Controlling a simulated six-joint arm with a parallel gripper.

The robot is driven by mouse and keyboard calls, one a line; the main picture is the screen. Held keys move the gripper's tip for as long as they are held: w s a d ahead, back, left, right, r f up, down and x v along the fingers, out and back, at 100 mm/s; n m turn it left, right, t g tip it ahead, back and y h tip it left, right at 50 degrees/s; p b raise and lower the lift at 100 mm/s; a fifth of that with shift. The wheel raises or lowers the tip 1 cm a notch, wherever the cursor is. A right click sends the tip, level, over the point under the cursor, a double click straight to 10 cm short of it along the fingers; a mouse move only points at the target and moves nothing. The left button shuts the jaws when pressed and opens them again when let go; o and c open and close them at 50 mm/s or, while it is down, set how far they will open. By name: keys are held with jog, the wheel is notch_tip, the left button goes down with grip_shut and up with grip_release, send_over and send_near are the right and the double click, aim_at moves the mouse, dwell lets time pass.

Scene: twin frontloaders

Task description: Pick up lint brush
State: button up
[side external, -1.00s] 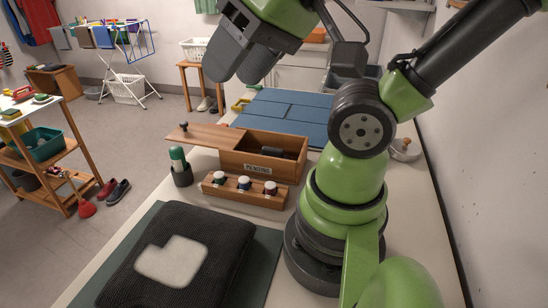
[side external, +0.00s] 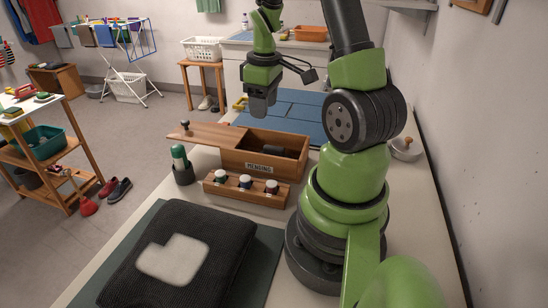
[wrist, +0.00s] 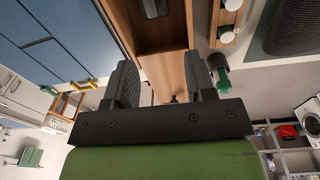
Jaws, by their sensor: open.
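A wooden box (side external: 240,164) labelled MENDING stands on the worktop, its lid (side external: 205,137) slid out to the left. A dark rounded object (side external: 274,151) lies inside at the open right part; it looks like the lint brush, but I cannot tell for certain. In the wrist view the dark object (wrist: 153,8) is at the top edge, partly cut off. My gripper (side external: 260,112) is open and empty, pointing down above and behind the box. In the wrist view my gripper (wrist: 162,62) has its fingers spread, with the box's wood between and beyond them.
A wooden rack (side external: 235,196) with several small jars is in front. A folded dark garment (side external: 215,228) lies on a green mat.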

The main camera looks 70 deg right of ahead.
jog(key=f, duration=0.1)
jog(key=s+d+f, duration=0.1)
jog(key=d+f, duration=0.1)
jog(key=shift+s+n+g, duration=0.3)
send_over(274, 147)
notch_tip(274, 147, down, 4)
jog(key=shift+d+f, duration=0.15)
jog(key=shift+f, duration=0.05)
jog(key=shift+a+f, duration=0.2)
jog(key=shift+f, duration=2.7)
grip_shut()
